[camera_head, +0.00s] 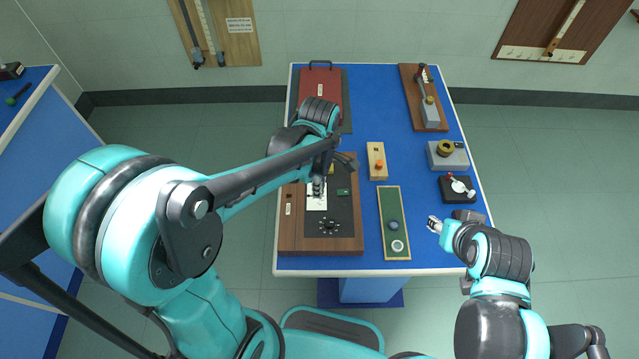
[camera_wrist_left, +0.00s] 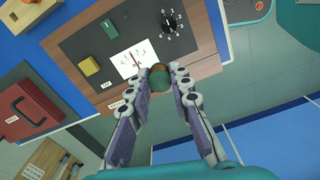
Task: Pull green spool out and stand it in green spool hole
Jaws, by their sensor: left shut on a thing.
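My left gripper (camera_head: 318,184) is over the wooden instrument box (camera_head: 288,228). In the left wrist view, the left gripper (camera_wrist_left: 160,75) is shut on a small round green and brown piece, apparently the green spool (camera_wrist_left: 160,83). The fingers partly hide it, and its lower end cannot be made out. A long green board (camera_head: 386,199) with a wooden rim lies right of the box, bearing a dark round spot and a white ring; I cannot tell which place is the green spool hole. My right gripper (camera_head: 434,225) is near the right front of the table, its jaws too small to judge.
The box has a dial (camera_head: 329,225) and a white scale card. An orange-topped wooden block (camera_head: 377,160), a red case (camera_head: 320,88), a grey block with a yellow ring (camera_head: 447,154) and a black lever switch (camera_head: 457,188) stand around. Blue table (camera_head: 385,100) is bare at the back middle.

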